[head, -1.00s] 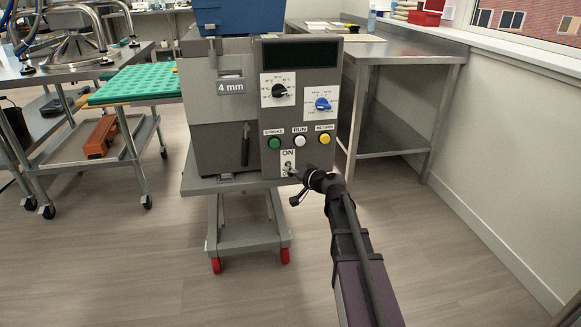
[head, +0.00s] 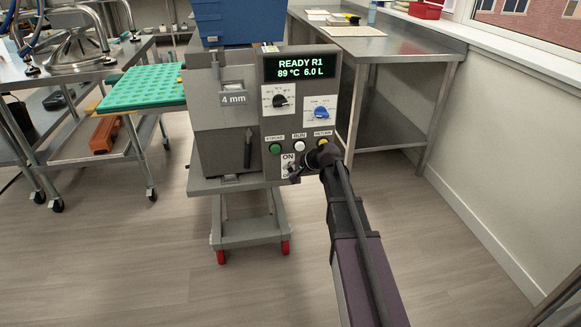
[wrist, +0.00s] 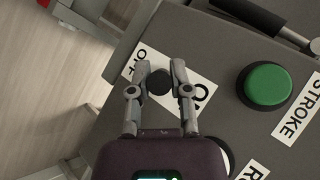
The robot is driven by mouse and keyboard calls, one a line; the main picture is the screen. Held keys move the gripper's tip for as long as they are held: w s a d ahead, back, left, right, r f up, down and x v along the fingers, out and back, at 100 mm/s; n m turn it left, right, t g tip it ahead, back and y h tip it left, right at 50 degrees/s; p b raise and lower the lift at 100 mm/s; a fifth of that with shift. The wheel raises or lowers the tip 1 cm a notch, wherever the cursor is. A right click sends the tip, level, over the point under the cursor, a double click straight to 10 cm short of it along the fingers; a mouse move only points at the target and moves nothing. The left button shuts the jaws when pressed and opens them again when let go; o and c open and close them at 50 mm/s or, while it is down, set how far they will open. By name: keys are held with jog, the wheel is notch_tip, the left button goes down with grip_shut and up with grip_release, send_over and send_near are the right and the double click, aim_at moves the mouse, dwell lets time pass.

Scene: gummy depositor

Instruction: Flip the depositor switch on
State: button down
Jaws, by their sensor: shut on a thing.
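The depositor (head: 225,130) is a grey machine with a control panel. Its display (head: 298,68) is lit and reads READY R1, 89 °C, 6.0 L. The toggle switch (head: 290,168) sits low on the panel beside a white ON/OFF label. In the wrist view the switch's dark round tip (wrist: 159,82) lies between the two fingers of my gripper (wrist: 160,72), which is shut on it. In the head view my gripper (head: 298,174) is at the switch, and the lever is partly hidden.
Above the switch are the green STROKE button (head: 275,149), a white button (head: 299,147) and a yellow button (head: 322,142). A black knob (head: 280,101) and a blue knob (head: 321,112) are higher. A steel table (head: 385,45) stands behind right.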

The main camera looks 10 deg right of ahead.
dwell(0.3)
jog(key=c, duration=0.5)
grip_release()
jog(key=shift+c, duration=0.2)
jog(key=shift+f, duration=0.15)
